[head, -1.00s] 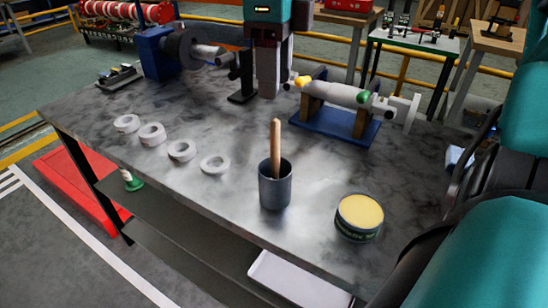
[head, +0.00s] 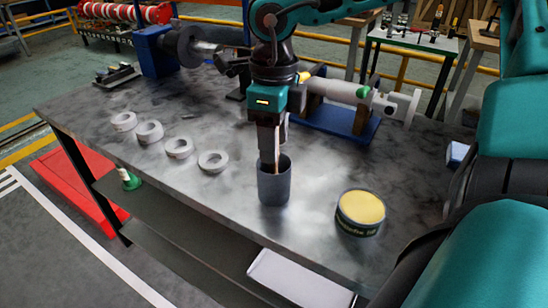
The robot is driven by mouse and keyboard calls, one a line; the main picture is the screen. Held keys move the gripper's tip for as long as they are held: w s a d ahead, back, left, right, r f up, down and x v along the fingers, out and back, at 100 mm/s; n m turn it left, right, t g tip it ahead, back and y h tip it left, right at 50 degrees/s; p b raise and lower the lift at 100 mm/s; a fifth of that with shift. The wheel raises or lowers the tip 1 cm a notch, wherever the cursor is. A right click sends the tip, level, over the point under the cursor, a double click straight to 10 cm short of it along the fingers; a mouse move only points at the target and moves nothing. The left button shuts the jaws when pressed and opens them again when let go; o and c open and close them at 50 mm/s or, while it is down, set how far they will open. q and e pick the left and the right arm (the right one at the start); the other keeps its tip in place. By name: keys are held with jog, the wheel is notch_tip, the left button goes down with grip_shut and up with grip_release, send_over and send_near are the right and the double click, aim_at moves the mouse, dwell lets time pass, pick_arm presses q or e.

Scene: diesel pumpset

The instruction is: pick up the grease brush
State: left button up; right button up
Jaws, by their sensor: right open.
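The grease brush (head: 278,167) stands in a dark grey cup (head: 273,187) near the front edge of the workbench. Only a thin strip of its wooden handle shows now, because my right gripper hides the rest. My right gripper (head: 269,155) points down at the cup's mouth with its fingers open and overlapping the handle. I cannot tell whether both fingers are on either side of the handle or touch it. My left gripper is not in view.
A tin of yellow grease (head: 361,211) stands right of the cup. Several pale rings (head: 178,147) lie to the left. A pump cylinder on a blue stand (head: 340,122) is behind. The benchtop (head: 225,190) between cup and rings is clear.

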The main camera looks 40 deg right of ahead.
jog(key=shift+f, duration=0.1)
jog(key=shift+c, duration=0.2)
grip_shut()
dwell(0.5)
